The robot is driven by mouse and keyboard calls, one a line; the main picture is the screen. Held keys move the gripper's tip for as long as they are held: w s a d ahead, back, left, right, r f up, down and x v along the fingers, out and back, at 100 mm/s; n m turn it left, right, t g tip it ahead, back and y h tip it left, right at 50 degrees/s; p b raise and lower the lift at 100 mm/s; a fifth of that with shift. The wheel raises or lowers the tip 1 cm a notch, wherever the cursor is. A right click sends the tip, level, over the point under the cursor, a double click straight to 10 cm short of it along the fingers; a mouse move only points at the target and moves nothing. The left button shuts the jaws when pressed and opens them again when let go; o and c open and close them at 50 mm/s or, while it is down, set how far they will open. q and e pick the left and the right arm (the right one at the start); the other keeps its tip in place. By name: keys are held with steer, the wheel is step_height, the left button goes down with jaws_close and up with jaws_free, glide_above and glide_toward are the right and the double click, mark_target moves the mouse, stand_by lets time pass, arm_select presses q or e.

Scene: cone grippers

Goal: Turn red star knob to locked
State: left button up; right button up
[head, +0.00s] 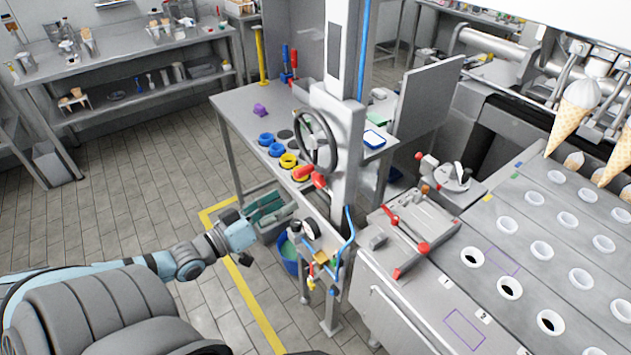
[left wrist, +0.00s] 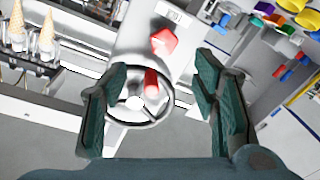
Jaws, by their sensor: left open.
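The red star knob (head: 319,181) sits on the grey column below the black-rimmed handwheel (head: 317,140). In the left wrist view the star knob (left wrist: 164,42) shows upper middle, with a small white label above it. My left gripper (head: 278,211) is open and empty, below and left of the knob in the head view. In the left wrist view its dark teal fingers (left wrist: 162,70) stand wide on either side of the knob and wheel, apart from both. The knob's lock setting cannot be read. My right gripper is not in view.
A red handle (left wrist: 151,82) sticks out from the handwheel close to the star knob. A gauge and blue hose (head: 350,240) are below. A metal table (head: 235,110) with coloured rings stands behind; a tray bench (head: 400,310) is right.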

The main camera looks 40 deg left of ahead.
mark_target(317, 183)
arm_select(q)
steer(key=w, duration=0.5)
steer(key=w+d+b, duration=0.1)
steer(key=w, duration=0.1)
steer(key=shift+w+f, duration=0.15)
steer(key=shift+f, duration=0.1)
steer(key=w+b, duration=0.2)
steer(key=b, duration=0.3)
steer(key=shift+w+d+f, duration=0.25)
steer(key=shift+w+f, duration=0.1)
steer(key=shift+w, duration=0.05)
steer(key=shift+w+r+b, duration=0.3)
steer(key=shift+b, duration=0.25)
steer(key=shift+d+r, duration=0.1)
steer(key=shift+c, duration=0.4)
